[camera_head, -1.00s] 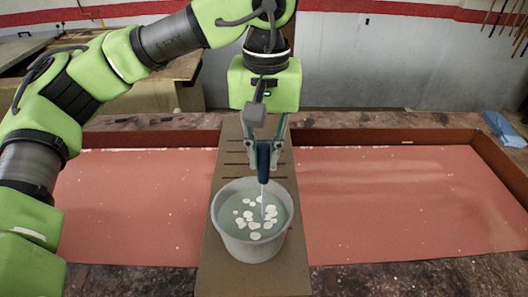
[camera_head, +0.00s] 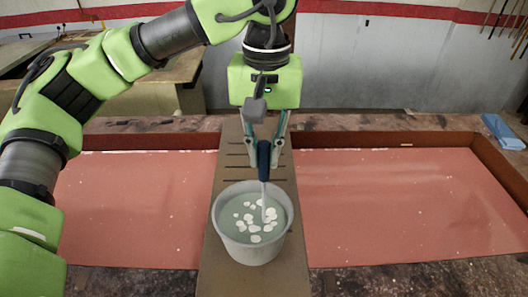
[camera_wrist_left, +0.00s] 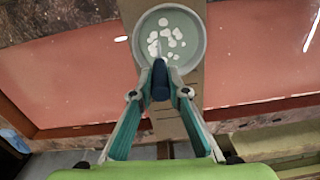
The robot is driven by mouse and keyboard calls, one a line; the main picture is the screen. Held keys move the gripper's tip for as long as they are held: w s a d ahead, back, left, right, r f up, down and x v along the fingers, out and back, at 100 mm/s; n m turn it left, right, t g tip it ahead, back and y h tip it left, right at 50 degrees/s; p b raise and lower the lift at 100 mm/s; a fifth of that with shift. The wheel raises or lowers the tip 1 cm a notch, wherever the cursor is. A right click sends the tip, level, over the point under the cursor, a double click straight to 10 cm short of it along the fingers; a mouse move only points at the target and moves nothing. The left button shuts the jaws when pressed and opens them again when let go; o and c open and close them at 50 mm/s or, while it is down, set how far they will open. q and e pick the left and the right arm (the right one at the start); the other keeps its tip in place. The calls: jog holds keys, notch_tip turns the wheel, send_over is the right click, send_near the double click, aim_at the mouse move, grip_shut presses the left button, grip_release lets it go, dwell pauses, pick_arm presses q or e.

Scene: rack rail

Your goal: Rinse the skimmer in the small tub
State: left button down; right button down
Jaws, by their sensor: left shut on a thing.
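My left gripper (camera_head: 264,150) is shut on the dark blue handle of the skimmer (camera_head: 263,160) and holds it upright above the small tub. The skimmer's thin pale shaft runs down into the tub, and its lower end is hard to tell among the white pieces. The small tub (camera_head: 224,238) is a grey round bucket with greenish liquid and several white floating pieces. In the left wrist view, the blue handle (camera_wrist_left: 160,80) is between the fingertips, and the tub (camera_wrist_left: 137,42) lies beyond it. My right gripper is not in view.
The tub stands on a brown slotted board (camera_head: 220,270) that bridges a wide tray of reddish liquid (camera_head: 400,200) with brown walls. A blue cloth (camera_head: 503,131) lies at the far right. The wall (camera_head: 380,60) is behind.

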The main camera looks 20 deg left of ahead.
pick_arm(q)
jog(key=shift+r+p, duration=2.1)
jog(key=shift+r, duration=1.3)
jog(key=shift+s, duration=0.1)
jog(key=shift+s+d+f+b, duration=0.1)
jog(key=shift+s+d+b, duration=0.05)
jog(key=shift+s+b, duration=0.2)
jog(key=s+d+b, duration=0.2)
jog(key=s+d, duration=0.1)
jog(key=s, duration=0.9)
jog(key=s+d+b, duration=0.2)
jog(key=s+d, duration=0.2)
jog(key=s, duration=0.9)
jog(key=shift+b, duration=0.3)
